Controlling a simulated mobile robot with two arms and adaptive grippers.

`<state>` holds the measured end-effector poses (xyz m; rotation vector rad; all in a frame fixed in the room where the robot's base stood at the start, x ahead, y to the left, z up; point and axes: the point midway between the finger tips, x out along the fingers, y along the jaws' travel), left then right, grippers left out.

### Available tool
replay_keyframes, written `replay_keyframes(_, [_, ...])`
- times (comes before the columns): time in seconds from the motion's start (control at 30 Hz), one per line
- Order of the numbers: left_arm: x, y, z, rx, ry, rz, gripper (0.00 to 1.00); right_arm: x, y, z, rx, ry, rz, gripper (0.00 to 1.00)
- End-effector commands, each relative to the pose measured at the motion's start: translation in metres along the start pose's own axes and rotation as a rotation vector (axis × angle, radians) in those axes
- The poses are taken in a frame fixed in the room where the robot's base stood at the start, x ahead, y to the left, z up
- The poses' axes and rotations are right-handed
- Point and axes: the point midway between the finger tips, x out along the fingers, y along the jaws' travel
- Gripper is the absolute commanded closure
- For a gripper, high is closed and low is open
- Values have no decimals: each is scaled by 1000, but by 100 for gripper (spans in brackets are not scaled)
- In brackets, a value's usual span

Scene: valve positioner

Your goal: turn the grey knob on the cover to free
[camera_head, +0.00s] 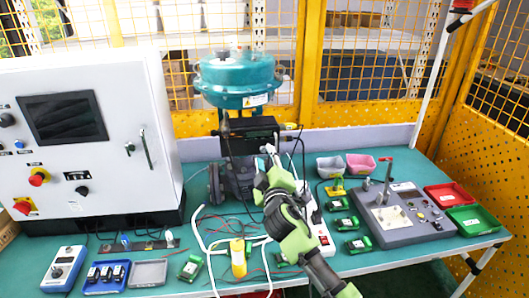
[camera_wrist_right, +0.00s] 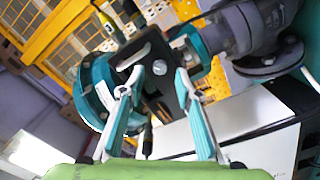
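The valve positioner is a black box (camera_head: 252,128) below the teal round actuator (camera_head: 236,75). In the right wrist view its dark cover (camera_wrist_right: 152,48) fills the middle. A small round grey knob (camera_wrist_right: 160,68) shows on the cover. My right gripper (camera_head: 269,150) is at the front of the positioner, coming from the lower right. In the wrist view its two fingers (camera_wrist_right: 158,82) are apart, one on each side of the knob, with a visible gap. Whether they touch the cover is unclear. In the head view the knob is too small to make out. My left gripper is not in view.
A white control cabinet (camera_head: 95,135) stands at the left. Loose cables (camera_head: 215,235) and green modules (camera_head: 190,267) lie on the teal table. A grey panel with a joystick (camera_head: 400,210) and coloured bins (camera_head: 463,218) are at the right. Yellow mesh fencing (camera_head: 370,60) closes the back.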

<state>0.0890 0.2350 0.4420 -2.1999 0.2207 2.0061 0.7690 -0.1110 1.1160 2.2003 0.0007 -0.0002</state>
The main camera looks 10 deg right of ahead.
Motion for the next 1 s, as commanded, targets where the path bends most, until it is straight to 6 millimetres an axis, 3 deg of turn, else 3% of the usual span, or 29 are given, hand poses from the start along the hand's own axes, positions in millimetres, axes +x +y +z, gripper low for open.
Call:
replay_keyframes(0.23, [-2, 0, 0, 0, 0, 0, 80, 22, 1, 0, 1, 0, 1, 69])
replay_keyframes(0.63, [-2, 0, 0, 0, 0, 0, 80, 26, 0, 0, 0, 0, 1, 69])
replay_keyframes(0.77, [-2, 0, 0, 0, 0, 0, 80, 26, 0, 0, 0, 0, 0, 100])
replay_keyframes(1.0, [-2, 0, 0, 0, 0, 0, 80, 26, 0, 0, -4, 0, 0, 100])
